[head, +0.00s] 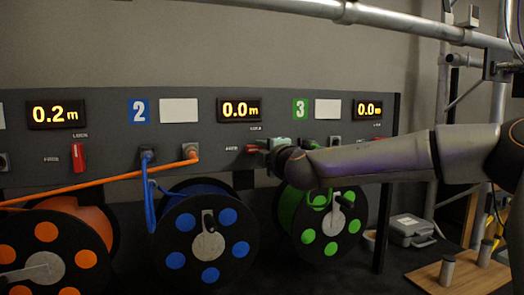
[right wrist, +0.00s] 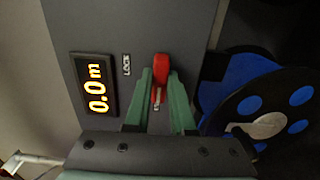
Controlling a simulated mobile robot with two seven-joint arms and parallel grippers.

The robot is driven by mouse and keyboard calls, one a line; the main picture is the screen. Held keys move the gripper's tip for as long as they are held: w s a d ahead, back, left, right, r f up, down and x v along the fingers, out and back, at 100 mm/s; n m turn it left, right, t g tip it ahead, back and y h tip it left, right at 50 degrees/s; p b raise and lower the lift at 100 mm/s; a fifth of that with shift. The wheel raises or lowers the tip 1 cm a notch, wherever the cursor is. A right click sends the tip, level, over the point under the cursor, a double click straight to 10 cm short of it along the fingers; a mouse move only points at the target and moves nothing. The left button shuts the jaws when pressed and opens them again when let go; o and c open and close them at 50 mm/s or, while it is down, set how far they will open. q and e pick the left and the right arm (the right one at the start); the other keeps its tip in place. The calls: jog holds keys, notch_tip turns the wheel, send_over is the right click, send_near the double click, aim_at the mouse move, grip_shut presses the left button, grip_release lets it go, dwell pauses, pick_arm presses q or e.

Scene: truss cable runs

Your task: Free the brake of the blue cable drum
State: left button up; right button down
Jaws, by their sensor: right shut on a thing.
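The blue cable drum (head: 184,232) hangs below the panel under the number 2 plate (head: 138,111). Its red brake lever (head: 252,149) lies sideways, its end toward the FREE label, beside the 0.0 m display. In the right wrist view the red lever (right wrist: 161,66) sits between the green fingers, lying away from the LOCK label. My right gripper (head: 275,146) is shut on this lever; its fingers also show in the right wrist view (right wrist: 160,90). My left gripper is out of view.
The orange drum's red lever (head: 78,157) stands upright at left. An orange cable (head: 110,173) crosses the panel front to a socket beside the blue cable (head: 150,200). The green drum (head: 322,225) hangs below my right arm. A wooden board (head: 460,273) lies at lower right.

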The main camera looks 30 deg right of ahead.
dwell(0.3)
jog(key=c, duration=0.8)
grip_release()
jog(key=shift+o, duration=0.2)
pick_arm(q)
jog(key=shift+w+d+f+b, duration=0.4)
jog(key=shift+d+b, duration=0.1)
jog(key=shift+b, duration=0.4)
pick_arm(e)
jog(key=v, duration=1.2)
jog(key=shift+s, duration=0.3)
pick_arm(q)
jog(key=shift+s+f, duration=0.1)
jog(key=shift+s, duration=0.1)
